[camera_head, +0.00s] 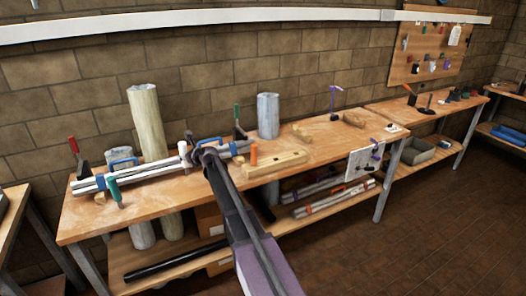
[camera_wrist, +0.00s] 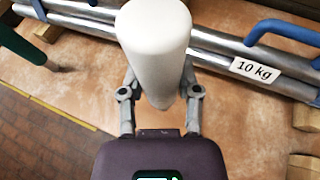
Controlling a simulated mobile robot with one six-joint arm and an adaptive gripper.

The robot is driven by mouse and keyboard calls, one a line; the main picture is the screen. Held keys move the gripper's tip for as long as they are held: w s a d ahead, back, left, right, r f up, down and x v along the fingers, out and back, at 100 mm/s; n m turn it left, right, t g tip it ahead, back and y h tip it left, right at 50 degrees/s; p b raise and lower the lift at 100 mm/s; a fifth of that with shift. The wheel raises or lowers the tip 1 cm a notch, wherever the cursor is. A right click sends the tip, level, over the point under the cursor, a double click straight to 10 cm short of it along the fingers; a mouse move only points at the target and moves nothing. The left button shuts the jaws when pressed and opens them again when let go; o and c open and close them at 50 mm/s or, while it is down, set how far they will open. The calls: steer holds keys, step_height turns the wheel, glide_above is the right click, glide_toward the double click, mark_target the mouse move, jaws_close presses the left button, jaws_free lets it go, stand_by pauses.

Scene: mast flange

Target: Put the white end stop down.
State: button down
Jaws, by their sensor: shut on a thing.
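The white end stop (camera_wrist: 153,30) is a rounded white cylinder and fills the upper middle of the wrist view. My gripper (camera_wrist: 160,85) is shut on it, with a finger on each side. In the head view the white end stop (camera_head: 183,150) shows as a small white piece just left of my gripper (camera_head: 200,150), close to the metal tubes (camera_head: 140,173) on the workbench (camera_head: 150,205). The end stop hides part of the tubes in the wrist view. I cannot tell whether it touches them or the bench.
A green-handled tool (camera_head: 114,192) and a red-handled clamp (camera_head: 76,152) stand near the tubes' left end. A blue handle (camera_wrist: 285,32) and a 10 kg label are on the tubes. A wooden block (camera_head: 270,164) lies to the right. Bare bench lies in front of the tubes.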

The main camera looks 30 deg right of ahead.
mark_target(189, 165)
steer(key=shift+s, duration=0.1)
steer(key=s+d+f+b, duration=0.3)
steer(key=s+d, duration=0.7)
steer(key=s, duration=0.1)
steer(key=shift+s+d, duration=0.15)
steer(key=shift+s, duration=0.2)
steer(key=w+a, duration=0.3)
steer(key=w+a+f+b, duration=0.1)
steer(key=w+a, duration=0.2)
steer(key=w, duration=0.1)
steer(key=w+a, duration=0.3)
steer(key=w, duration=0.1)
steer(key=shift+w+a+f, duration=0.15)
steer(key=shift+a+f, duration=0.05)
steer(key=shift+a, duration=0.1)
steer(key=shift+w+a, duration=0.2)
steer(key=shift+w, duration=0.05)
steer(key=shift+w+a+f+b, duration=0.25)
steer(key=shift+f+b, duration=0.35)
steer(key=shift+b, duration=0.2)
steer(key=shift+f+b, duration=1.2)
steer(key=shift+f, duration=0.05)
steer(key=shift+f, duration=0.15)
